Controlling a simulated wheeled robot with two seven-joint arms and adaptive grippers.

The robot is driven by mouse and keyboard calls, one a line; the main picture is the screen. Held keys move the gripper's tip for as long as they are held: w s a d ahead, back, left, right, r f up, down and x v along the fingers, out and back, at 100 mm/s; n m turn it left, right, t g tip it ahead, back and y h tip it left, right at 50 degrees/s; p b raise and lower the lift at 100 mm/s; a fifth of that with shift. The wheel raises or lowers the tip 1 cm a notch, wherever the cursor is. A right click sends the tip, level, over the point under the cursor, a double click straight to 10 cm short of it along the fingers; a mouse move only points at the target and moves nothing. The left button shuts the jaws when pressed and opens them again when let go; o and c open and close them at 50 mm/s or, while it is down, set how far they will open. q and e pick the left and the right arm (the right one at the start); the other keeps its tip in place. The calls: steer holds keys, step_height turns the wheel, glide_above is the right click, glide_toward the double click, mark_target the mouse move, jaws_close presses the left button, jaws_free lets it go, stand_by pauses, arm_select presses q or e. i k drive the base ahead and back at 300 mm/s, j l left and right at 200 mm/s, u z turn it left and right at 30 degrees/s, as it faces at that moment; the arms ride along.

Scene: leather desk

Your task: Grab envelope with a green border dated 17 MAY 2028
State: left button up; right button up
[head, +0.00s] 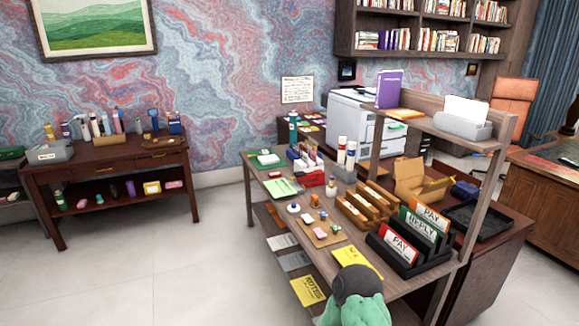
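A black sorter (408,262) on the right part of the desk holds cards or envelopes with coloured edges. The middle one is green-edged (421,228) and reads "REPLY"; an orange-edged one (431,215) stands behind it and a red-edged one (399,245) in front, both reading "PAY". A pale green sheet or envelope (284,187) lies flat on the desk's left part. Neither gripper is in view.
The wooden desk (262,192) also carries a wooden organizer (365,208), a tray of small items (320,234) and a yellow paper (357,262). A green thing with a dark round top (358,285) stands at the near edge. Floor at left (150,275) is clear.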

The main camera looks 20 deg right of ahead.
mark_target(422, 227)
steer(key=i+z, duration=0.2)
steer(key=z, duration=0.25)
steer(key=i+j+z, duration=0.15)
steer(key=z, duration=0.25)
steer(key=i+j+z, duration=0.15)
steer(key=z, duration=0.3)
steer(key=i+j+z, duration=0.1)
steer(key=j+z, duration=0.2)
steer(key=z, duration=0.15)
steer(key=i+j+z, duration=0.1)
steer(key=j+z, duration=0.3)
steer(key=l, duration=0.15)
